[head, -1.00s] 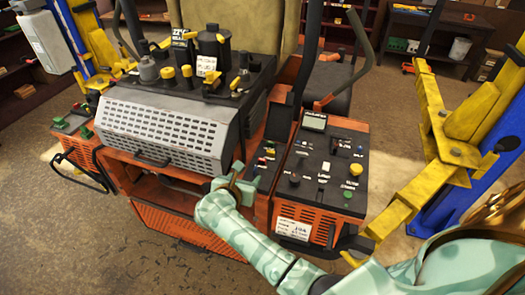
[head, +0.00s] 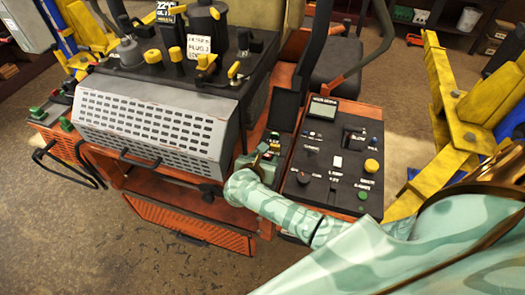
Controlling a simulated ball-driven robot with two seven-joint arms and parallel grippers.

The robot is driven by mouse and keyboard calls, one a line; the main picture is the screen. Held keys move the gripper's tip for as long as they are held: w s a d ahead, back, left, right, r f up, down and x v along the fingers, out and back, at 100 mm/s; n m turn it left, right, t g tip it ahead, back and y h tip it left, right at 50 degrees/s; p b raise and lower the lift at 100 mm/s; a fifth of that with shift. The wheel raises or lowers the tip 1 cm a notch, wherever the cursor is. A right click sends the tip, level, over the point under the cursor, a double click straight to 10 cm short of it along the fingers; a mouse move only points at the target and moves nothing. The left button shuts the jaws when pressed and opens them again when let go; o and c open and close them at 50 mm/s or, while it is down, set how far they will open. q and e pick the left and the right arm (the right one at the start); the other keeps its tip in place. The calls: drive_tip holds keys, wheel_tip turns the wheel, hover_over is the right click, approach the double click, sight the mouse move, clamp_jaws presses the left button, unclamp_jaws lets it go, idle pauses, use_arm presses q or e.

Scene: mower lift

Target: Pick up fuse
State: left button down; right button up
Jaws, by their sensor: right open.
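My right gripper (head: 263,156), pale green, reaches in from the lower right. It is open over the narrow dark panel (head: 285,118) between the grey perforated cover and the right control console. Small coloured parts sit on this narrow panel, and the gripper and wrist hide much of them. I cannot clearly make out a fuse there, nor tell whether the fingers touch anything. My left gripper is not in view.
The right control console (head: 318,172) has a small screen, knobs and a yellow button. The perforated cover (head: 150,120) is left of the gripper. A black upright lever stands behind it. Yellow lift arms (head: 455,110) stand at the right. Bare floor (head: 60,240) lies at lower left.

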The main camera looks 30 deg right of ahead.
drive_tip(key=shift+d, duration=0.25)
drive_tip(key=shift+s, duration=0.15)
drive_tip(key=shift+a+r, duration=0.1)
drive_tip(key=shift+a, duration=0.05)
drive_tip(key=shift+c, duration=1)
drive_tip(key=c, duration=0.8)
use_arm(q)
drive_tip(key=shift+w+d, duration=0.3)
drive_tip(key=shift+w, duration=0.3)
use_arm(e)
drive_tip(key=shift+c, duration=0.2)
